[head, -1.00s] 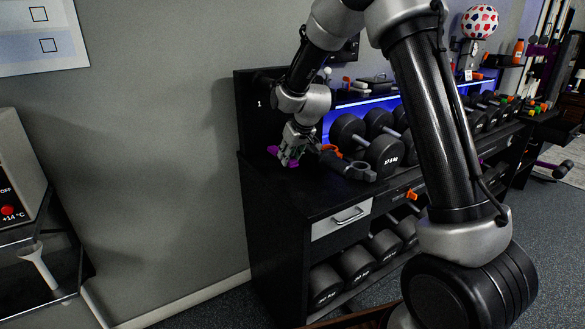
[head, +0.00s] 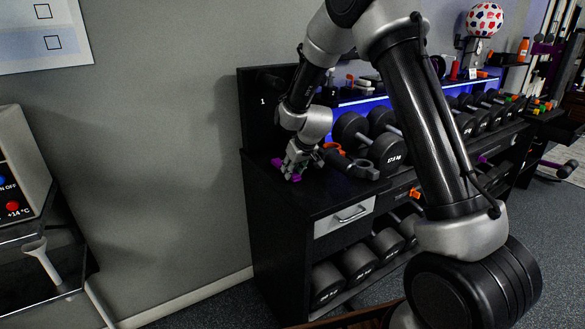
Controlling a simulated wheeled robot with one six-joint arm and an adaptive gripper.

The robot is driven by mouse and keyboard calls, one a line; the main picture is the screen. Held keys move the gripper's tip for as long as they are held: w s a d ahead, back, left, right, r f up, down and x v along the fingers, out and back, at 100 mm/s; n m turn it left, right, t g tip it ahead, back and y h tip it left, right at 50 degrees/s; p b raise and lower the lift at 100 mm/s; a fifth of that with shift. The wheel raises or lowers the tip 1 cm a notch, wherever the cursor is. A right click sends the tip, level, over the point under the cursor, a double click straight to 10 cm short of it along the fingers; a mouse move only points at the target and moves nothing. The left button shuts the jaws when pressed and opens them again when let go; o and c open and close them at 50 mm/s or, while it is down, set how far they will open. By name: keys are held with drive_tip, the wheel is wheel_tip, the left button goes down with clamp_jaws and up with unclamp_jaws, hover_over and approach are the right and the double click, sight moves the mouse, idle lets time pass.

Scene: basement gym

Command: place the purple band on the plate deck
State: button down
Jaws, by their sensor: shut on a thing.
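The purple band (head: 277,163) is between the fingers of my gripper (head: 291,172). Its purple ends show on both sides of the fingers; its middle is hidden by them. My gripper is shut on the band and points down just over the left end of the black rack's top (head: 318,196). I cannot tell whether the band touches that surface. No part in view is clearly marked as the plate deck.
An orange and dark clamp-like object (head: 345,163) lies right of my gripper. Dumbbells (head: 387,150) line the rack behind it. A silver-fronted drawer (head: 344,222) is below the top. The grey wall (head: 165,150) is left. The front left top is bare.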

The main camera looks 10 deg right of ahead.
drive_tip(key=shift+f, duration=0.15)
drive_tip(key=c, duration=1.1)
unclamp_jaws()
drive_tip(key=shift+r, duration=0.2)
drive_tip(key=s+d+f+v, duration=0.1)
drive_tip(key=v, duration=1.1)
drive_tip(key=s+d+f+v, duration=0.1)
drive_tip(key=s+d+v, duration=0.1)
drive_tip(key=v, duration=0.9)
drive_tip(key=s+d+r+m, duration=0.1)
drive_tip(key=s+d, duration=0.2)
drive_tip(key=s, duration=0.6)
drive_tip(key=s+d+r+m+g+h, duration=0.1)
drive_tip(key=s+d, duration=0.2)
drive_tip(key=s, duration=0.6)
drive_tip(key=s+d+r+m, duration=0.1)
drive_tip(key=s+d+r, duration=0.1)
drive_tip(key=s, duration=0.8)
drive_tip(key=shift+d+r+m+g+h, duration=0.1)
drive_tip(key=shift+d+m+g+h, duration=0.2)
drive_tip(key=shift+d+h, duration=0.15)
